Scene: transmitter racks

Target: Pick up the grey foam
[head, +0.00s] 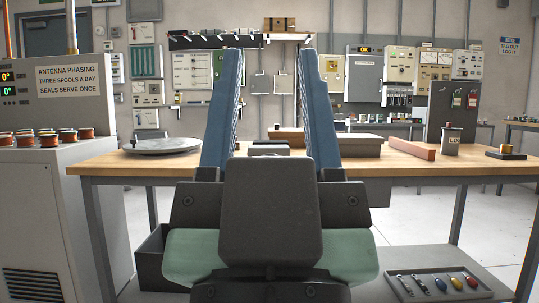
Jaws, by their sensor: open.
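My gripper (278,65) fills the middle of the head view, its two long blue fingers wide apart and pointing forward over the workbench (115,163). Nothing is held between the fingers. A small grey block (268,149), which looks like the grey foam, lies on the wooden benchtop and shows between the fingers, beyond the gripper's dark body. Its lower part is close to the gripper body in the picture, and I cannot tell the exact distance. A flat grey-brown slab (358,144) lies right of it, partly hidden by the right finger.
A round grey disc (163,146) lies on the bench at left. A reddish bar (410,150), a labelled grey container (450,140) and a small dark block (505,153) are at right. A cabinet with copper spools (55,136) stands left. A tool tray (437,285) lies on the lower shelf.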

